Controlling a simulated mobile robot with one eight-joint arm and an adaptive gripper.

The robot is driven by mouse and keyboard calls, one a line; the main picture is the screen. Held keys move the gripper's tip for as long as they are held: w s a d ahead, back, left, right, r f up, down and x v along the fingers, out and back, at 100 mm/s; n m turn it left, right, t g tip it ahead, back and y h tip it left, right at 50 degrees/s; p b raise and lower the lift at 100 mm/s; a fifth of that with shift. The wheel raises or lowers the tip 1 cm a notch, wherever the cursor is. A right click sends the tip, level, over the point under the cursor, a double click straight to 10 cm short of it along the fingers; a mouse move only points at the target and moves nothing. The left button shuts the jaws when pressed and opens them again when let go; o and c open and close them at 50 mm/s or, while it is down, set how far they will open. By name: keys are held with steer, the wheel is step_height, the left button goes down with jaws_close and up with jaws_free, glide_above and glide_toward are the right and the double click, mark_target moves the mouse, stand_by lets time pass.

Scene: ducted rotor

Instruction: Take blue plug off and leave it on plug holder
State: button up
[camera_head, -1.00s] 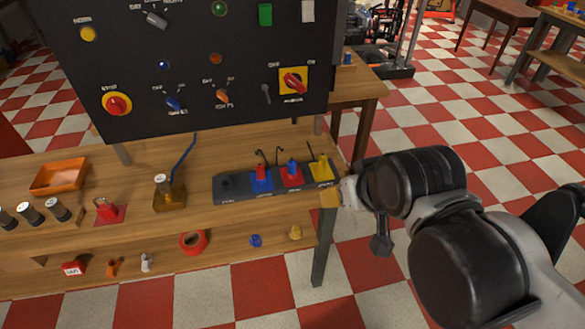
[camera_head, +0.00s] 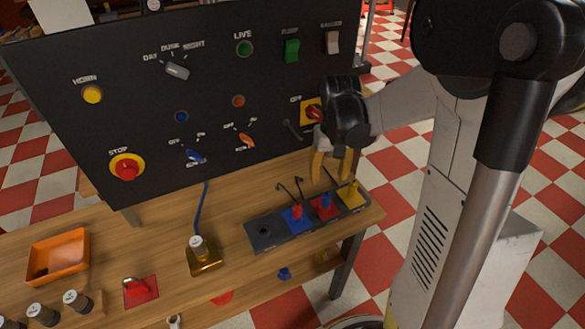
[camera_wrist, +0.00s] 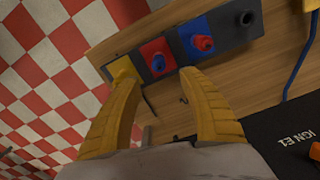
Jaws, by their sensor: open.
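A blue plug (camera_head: 327,200) stands on the red plate (camera_head: 318,212) of a dark strip (camera_head: 252,242) on the bench. In the wrist view the blue plug (camera_wrist: 157,62) and its red plate show just beyond my fingers. The strip's left place is dark and has no plug, only a small dark round feature (camera_head: 264,231); it also shows in the wrist view (camera_wrist: 246,18). I cannot tell which part is named the plug holder. My gripper (camera_head: 332,174) is open and empty above the strip's right part, near the panel, with its yellow fingers pointing down.
A red plug (camera_head: 297,211) on blue and a yellow plug (camera_head: 352,190) on yellow flank the blue plug. Thin dark hooked rods rise behind the strip. The black control panel (camera_head: 215,110) stands close behind. A brass block (camera_head: 205,260) with a blue cable is left.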

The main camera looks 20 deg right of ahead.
mark_target(327, 195)
steer(key=f+b, duration=0.1)
steer(key=f, duration=0.1)
steer(key=f+b, duration=0.1)
steer(key=f, duration=0.2)
steer(key=shift+s+d+f, duration=0.1)
steer(key=shift+d+f, duration=0.05)
steer(key=shift+d, duration=0.05)
step_height(327, 195, down, 6)
steer(key=b, duration=0.3)
steer(key=shift+a, duration=0.1)
jaws_close()
